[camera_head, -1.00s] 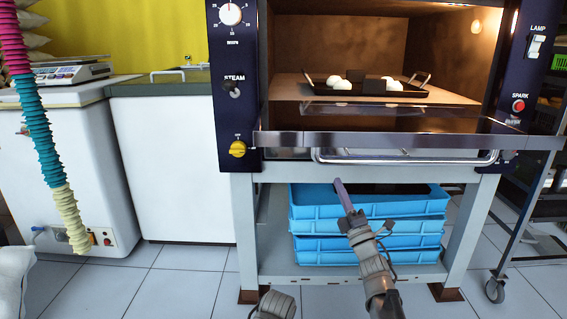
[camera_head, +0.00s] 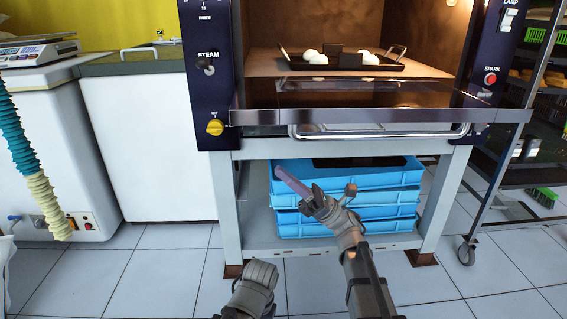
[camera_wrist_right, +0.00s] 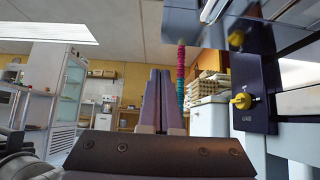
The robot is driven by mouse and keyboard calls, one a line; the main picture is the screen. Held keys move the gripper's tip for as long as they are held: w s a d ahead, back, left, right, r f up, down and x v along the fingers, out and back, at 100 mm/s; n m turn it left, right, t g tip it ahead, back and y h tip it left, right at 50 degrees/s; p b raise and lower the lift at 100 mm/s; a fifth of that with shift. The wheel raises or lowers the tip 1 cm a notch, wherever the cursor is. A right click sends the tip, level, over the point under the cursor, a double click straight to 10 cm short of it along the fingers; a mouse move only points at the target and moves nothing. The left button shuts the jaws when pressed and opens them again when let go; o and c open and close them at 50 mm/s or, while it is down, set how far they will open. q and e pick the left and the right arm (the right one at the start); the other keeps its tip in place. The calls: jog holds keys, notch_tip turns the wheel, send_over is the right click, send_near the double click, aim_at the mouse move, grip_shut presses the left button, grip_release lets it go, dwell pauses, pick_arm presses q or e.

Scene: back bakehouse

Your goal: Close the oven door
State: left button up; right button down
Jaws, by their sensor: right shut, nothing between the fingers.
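The oven door (camera_head: 375,117) hangs open and lies about flat in front of the lit oven chamber (camera_head: 345,30). Its metal handle bar (camera_head: 380,135) runs along the lower front edge. Inside the oven is a black tray (camera_head: 345,65) with several white round pieces on it. My right gripper (camera_head: 280,172) is shut and empty, below the handle's left end and apart from it, in front of the blue crates. Its fingers also show in the right wrist view (camera_wrist_right: 160,100). My left arm shows at the bottom of the head view, but its gripper's fingers cannot be made out.
Blue crates (camera_head: 400,197) are stacked on the shelf under the oven. The oven stand's left leg (camera_head: 228,215) is close to my right gripper. A wheeled rack (camera_head: 480,215) stands at the right, and a white cabinet (camera_head: 150,150) at the left. The tiled floor in front is clear.

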jog(key=a+r+p, duration=0.5)
jog(key=r+p, duration=0.3)
jog(key=r, duration=0.1)
jog(key=shift+r, duration=0.2)
jog(key=shift+s+a, duration=0.1)
